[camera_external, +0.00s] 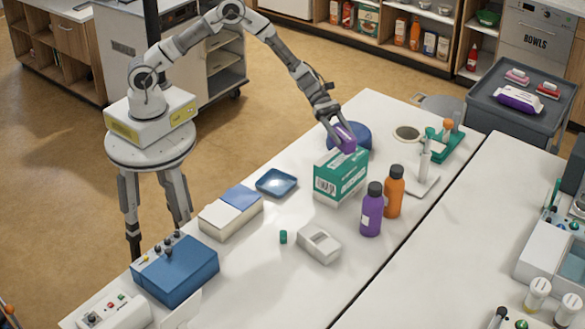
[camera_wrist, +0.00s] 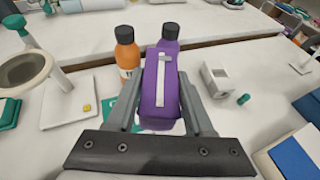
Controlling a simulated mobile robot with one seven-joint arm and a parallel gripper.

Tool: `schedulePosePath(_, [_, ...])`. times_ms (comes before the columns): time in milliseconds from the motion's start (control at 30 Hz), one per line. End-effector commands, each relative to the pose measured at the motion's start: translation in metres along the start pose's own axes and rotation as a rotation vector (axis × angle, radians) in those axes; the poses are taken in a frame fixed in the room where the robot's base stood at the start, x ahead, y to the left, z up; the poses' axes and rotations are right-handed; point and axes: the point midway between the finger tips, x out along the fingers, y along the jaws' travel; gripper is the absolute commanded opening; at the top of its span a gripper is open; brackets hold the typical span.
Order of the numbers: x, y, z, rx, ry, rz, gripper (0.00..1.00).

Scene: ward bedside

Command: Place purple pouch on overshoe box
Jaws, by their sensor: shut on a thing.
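The purple pouch (camera_external: 345,139) is between the fingers of my gripper (camera_external: 338,127), which is shut on it. In the wrist view the pouch (camera_wrist: 160,95) has a pale strip on top and sits between both fingers (camera_wrist: 158,110). The green and white overshoe box (camera_external: 340,182) stands upright on the table, just below the pouch. I cannot tell whether the pouch touches its top. In the wrist view most of the box is hidden by the pouch and gripper; a green bit (camera_wrist: 111,113) shows to the left.
A purple bottle (camera_external: 371,212) and an orange bottle (camera_external: 394,192) stand right of the box. A blue round thing (camera_external: 357,136) is behind the pouch. A white device (camera_external: 319,244), a small green cap (camera_external: 283,237) and a blue tray (camera_external: 276,182) are nearby. Clear table lies between them.

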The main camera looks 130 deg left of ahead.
Motion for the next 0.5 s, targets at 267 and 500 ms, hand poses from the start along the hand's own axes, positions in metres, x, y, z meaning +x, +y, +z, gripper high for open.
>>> schedulePosePath(267, [0.013, 0.0, -0.032, -0.002, 0.0, 0.001, 0.0])
schedulePosePath(500, [0.014, 0.0, -0.034, 0.001, 0.0, 0.001, 0.0])
